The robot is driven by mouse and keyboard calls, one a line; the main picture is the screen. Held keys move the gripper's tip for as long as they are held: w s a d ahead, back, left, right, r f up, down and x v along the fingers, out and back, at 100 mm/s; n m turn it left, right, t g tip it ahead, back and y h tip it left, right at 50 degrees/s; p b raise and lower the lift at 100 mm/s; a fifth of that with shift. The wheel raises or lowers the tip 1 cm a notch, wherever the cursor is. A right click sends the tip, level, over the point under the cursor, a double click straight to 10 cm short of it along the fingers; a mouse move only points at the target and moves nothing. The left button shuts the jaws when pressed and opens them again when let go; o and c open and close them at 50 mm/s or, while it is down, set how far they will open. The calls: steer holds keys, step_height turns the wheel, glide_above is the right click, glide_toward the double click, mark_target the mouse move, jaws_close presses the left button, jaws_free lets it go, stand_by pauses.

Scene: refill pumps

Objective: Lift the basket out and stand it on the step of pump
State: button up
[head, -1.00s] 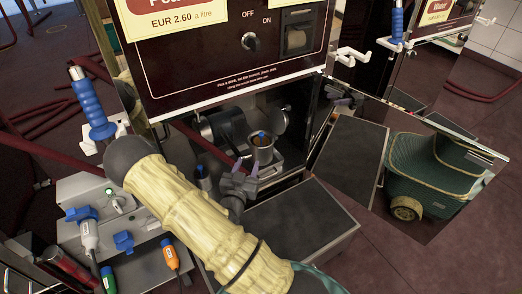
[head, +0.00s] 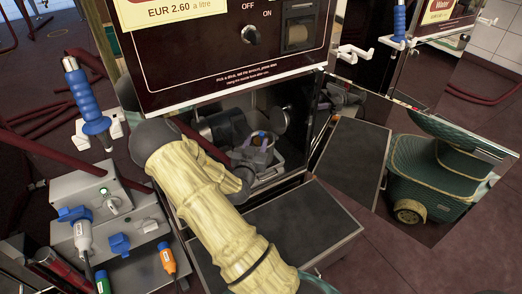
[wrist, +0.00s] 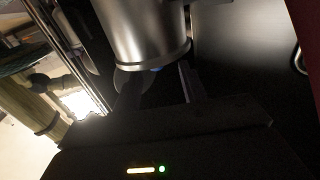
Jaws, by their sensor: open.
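The pump (head: 225,60) has its lower compartment open. Inside stands a round metal cup (head: 262,155) with an open top. The basket (head: 262,138) appears to sit in this cup, with brown and a bit of blue showing at its mouth. My gripper (head: 255,143) is at the cup's mouth, its fingers open and partly hiding the basket; I cannot tell whether they touch it. In the wrist view the fingers (wrist: 160,85) are apart below a large metal cylinder (wrist: 145,30), with a small blue spot between them. The pump's dark-topped step (head: 290,235) is bare.
Compartment walls stand close around my gripper. A shiny panel (head: 350,160) stands to the right, where a green wheeled cart (head: 425,180) shows. A blue-handled nozzle (head: 85,100) and a grey box with plugs (head: 90,200) are at the left.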

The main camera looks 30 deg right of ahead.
mark_target(261, 138)
steer(key=b+x, duration=0.2)
steer(key=x, duration=0.1)
steer(key=f+b+x, duration=0.1)
steer(key=shift+d, duration=0.5)
steer(key=shift+w+d+r, duration=0.15)
steer(key=shift+r, duration=0.05)
steer(key=c, duration=0.8)
